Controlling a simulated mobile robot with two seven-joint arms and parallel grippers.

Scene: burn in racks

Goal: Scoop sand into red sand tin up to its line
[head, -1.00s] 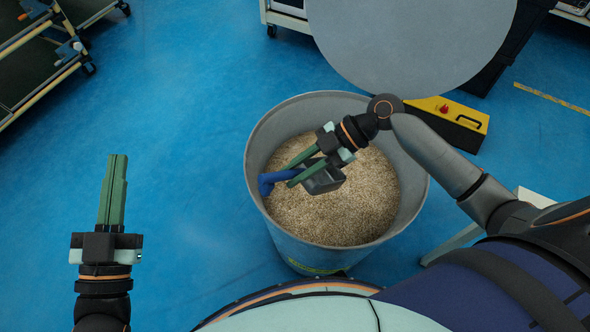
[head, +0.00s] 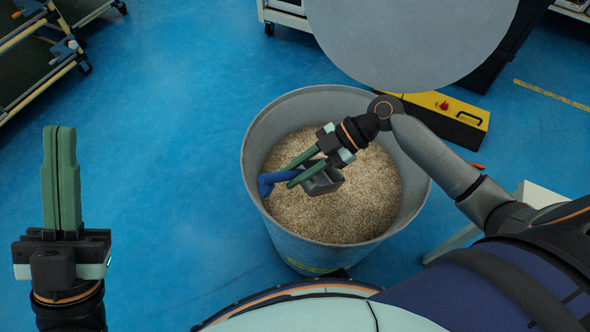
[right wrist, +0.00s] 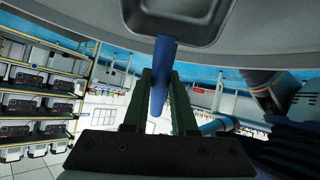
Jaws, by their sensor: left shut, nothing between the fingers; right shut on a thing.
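My right gripper (head: 293,174) is shut on the blue handle (head: 272,181) of a scoop with a dark grey pan (head: 323,182). It holds the scoop inside a large grey bin (head: 257,205), over the sand (head: 345,215); I cannot tell whether the pan touches the sand. In the right wrist view the blue handle (right wrist: 161,75) runs between the fingers, and the pan (right wrist: 178,14) looks empty where it shows. My left gripper (head: 60,132) is shut and empty, over the floor left of the bin. I see no red sand tin in either view.
A yellow case (head: 440,112) with a black handle lies on the floor behind the bin. A pale table corner (head: 538,195) is at right, partly behind my right arm. A shelf cart (head: 40,55) stands at upper left. The blue floor (head: 170,120) between is clear.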

